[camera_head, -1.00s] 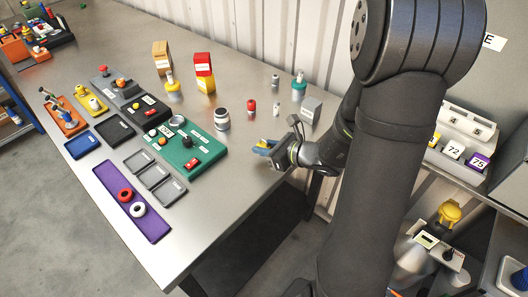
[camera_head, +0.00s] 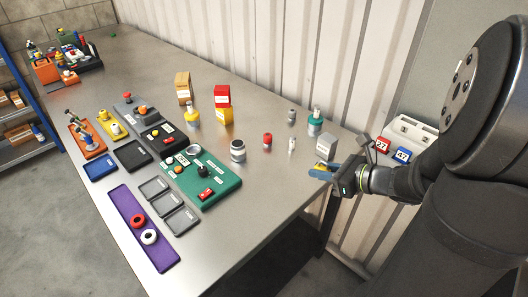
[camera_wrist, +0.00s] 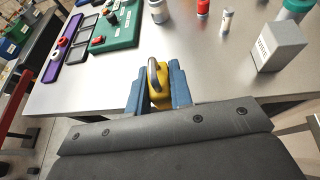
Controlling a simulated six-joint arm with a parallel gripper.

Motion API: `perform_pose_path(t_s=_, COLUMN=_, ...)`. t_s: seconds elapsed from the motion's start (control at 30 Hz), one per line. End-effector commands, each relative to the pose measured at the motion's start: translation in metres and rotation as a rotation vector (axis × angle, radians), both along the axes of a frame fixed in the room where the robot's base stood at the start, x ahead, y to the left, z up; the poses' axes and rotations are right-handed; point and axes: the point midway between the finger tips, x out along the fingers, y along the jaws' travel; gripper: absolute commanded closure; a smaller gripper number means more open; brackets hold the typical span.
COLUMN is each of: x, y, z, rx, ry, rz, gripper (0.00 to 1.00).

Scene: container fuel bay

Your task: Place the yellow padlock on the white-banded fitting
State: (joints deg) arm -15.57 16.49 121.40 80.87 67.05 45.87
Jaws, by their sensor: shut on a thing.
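The yellow padlock (camera_wrist: 160,96), with a grey shackle, is between the blue fingers of my gripper (camera_wrist: 158,88) in the wrist view. My gripper is shut on it, and the fingers cover its sides. In the head view my gripper (camera_head: 320,172) is at the table's right edge, beside a grey labelled block (camera_head: 326,147), with a little of the padlock's yellow showing. I cannot surely pick out the white-banded fitting. A grey jar with a pale band (camera_head: 238,153) and a red-and-white cylinder (camera_head: 267,142) stand on the table left of my gripper.
The steel table (camera_head: 270,185) has free room left of my gripper. A green control panel (camera_head: 207,182), purple tray (camera_head: 140,225) and several grey trays lie farther left. A teal bottle (camera_head: 315,123) stands near the corrugated wall. A white rack (camera_head: 412,132) is at the right.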

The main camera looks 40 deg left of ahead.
Motion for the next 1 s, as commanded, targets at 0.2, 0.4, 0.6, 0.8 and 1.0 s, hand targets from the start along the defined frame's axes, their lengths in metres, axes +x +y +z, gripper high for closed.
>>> perform_pose_path(t_s=0.2, x=0.020, y=0.052, z=0.012, rx=-0.020, ry=-0.014, rz=-0.016, gripper=1.00)
perform_pose_path(t_s=0.4, x=0.034, y=0.123, z=0.033, rx=-0.022, ry=-0.019, rz=-0.053, gripper=1.00)
perform_pose_path(t_s=0.6, x=0.035, y=0.178, z=0.054, rx=-0.006, ry=-0.009, rz=-0.087, gripper=1.00)
perform_pose_path(t_s=0.8, x=0.031, y=0.203, z=0.061, rx=0.003, ry=0.001, rz=-0.103, gripper=1.00)
perform_pose_path(t_s=1.0, x=0.013, y=0.233, z=0.042, rx=0.002, ry=0.005, rz=-0.102, gripper=1.00)
